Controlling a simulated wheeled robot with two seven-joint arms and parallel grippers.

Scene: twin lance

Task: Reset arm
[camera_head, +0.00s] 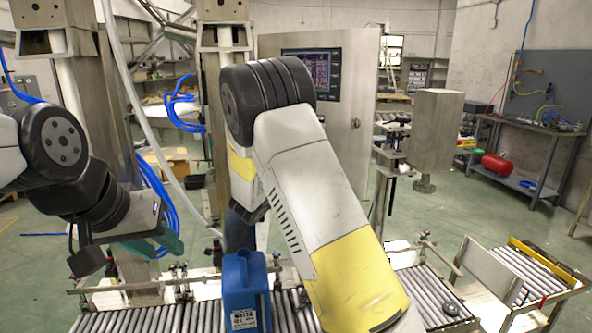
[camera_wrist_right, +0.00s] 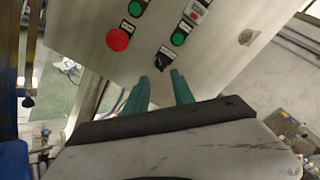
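My left gripper (camera_head: 165,243) with teal fingers hangs at the left in the head view, above the far side of the roller conveyor. Its fingers overlap from this angle, so their gap is unclear; I see no object held. My right arm (camera_head: 315,190), white, yellow and black, fills the middle of the head view and hides its gripper there. In the right wrist view my right gripper (camera_wrist_right: 160,88) has two teal fingers apart with nothing between them. Beyond them is a grey panel (camera_wrist_right: 205,55) with a black knob (camera_wrist_right: 164,58) and a red button (camera_wrist_right: 120,40).
A steel cabinet with a screen (camera_head: 312,70) stands behind. More rollers (camera_head: 437,298) lie at right. A workbench (camera_head: 530,125) stands far right, with open green floor before it.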

